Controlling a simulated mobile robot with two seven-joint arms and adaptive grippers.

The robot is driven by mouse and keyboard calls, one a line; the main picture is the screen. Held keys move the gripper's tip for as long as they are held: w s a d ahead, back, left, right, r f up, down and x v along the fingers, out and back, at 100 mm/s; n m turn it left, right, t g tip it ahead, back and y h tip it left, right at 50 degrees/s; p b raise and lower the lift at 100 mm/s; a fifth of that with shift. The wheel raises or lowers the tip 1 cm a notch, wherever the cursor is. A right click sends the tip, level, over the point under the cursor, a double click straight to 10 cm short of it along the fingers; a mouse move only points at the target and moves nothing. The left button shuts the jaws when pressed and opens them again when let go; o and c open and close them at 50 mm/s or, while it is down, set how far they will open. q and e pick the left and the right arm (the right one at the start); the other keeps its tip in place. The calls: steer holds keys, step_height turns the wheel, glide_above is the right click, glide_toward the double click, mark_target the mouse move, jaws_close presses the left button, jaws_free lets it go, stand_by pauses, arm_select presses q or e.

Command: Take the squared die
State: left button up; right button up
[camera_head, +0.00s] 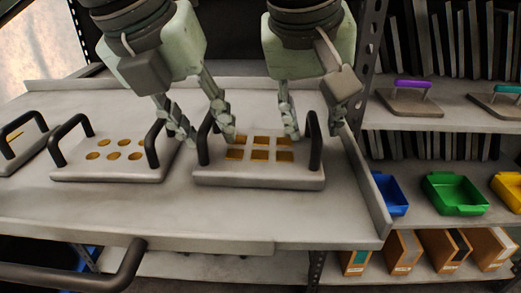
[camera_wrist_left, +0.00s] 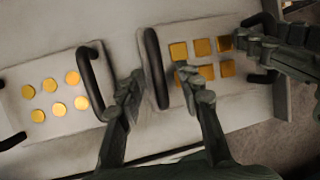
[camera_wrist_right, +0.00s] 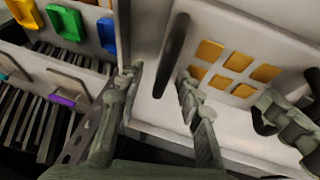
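The squared die (camera_head: 260,178) is a grey plate with square gold openings and a black handle at each end. It lies flat on the metal shelf top in the head view. My left gripper (camera_head: 208,138) is open, its fingers on either side of the die's left handle (camera_wrist_left: 156,70). My right gripper (camera_head: 315,128) is open, its fingers on either side of the right handle (camera_wrist_right: 172,55). Neither gripper is closed on a handle. Whether the fingers are low enough to surround the handles fully is hard to tell.
A die with round gold openings (camera_head: 112,172) lies close on the left, with another die (camera_head: 12,150) beyond it at the edge. A raised metal rim (camera_head: 365,185) bounds the right side. Blue (camera_head: 392,194), green (camera_head: 452,193) and yellow bins stand on the right rack.

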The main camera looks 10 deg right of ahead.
arm_select(q)
steer(key=shift+f, duration=0.1)
jaws_close()
arm_select(e)
jaws_close()
steer(key=shift+w, duration=0.1)
